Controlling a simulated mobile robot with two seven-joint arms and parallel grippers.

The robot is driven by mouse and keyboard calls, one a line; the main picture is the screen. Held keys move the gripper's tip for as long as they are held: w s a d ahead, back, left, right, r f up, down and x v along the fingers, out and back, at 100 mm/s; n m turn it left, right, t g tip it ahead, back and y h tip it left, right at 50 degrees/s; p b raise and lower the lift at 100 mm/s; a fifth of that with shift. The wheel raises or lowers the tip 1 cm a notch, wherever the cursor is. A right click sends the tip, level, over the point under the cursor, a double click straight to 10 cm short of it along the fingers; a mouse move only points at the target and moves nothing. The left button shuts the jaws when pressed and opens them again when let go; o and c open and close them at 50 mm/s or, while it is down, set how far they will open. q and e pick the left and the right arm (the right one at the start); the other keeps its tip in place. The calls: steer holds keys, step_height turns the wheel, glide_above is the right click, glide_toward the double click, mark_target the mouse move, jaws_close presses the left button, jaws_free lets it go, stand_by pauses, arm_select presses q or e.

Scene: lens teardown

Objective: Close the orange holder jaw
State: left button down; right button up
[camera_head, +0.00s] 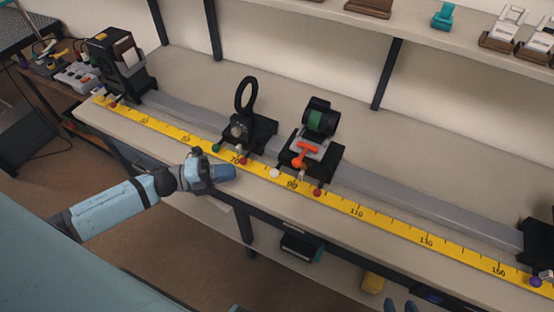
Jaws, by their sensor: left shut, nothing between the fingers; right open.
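The orange holder jaw (306,153) sits on the front of a black holder (329,155) on the rail, with a black and green cylinder (320,117) at its top. Whether the jaw touches the cylinder is too small to tell. My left gripper (228,173) is shut and empty, in front of the yellow scale, to the left of and nearer than the orange jaw, not touching it. My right gripper (401,306) shows only its blue fingertips at the bottom edge; they are apart, well below the holder.
A black ring holder (245,117) stands on the rail left of the orange jaw. A yellow scale (352,207) runs along the bench's front. A lamp-like black unit (120,62) stands at the rail's left end. The rail right of the holder is clear up to a black end piece (540,245).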

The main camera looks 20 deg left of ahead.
arm_select(q)
steer(key=p, duration=0.3)
glide_toward(302, 154)
steer(key=d, duration=0.4)
steer(key=shift+w+d, duration=0.3)
steer(key=shift+d, duration=0.25)
steer(key=w, duration=0.2)
steer(key=shift+w+r+b, duration=0.1)
steer(key=shift+w+b, duration=0.2)
steer(key=shift+b, duration=0.05)
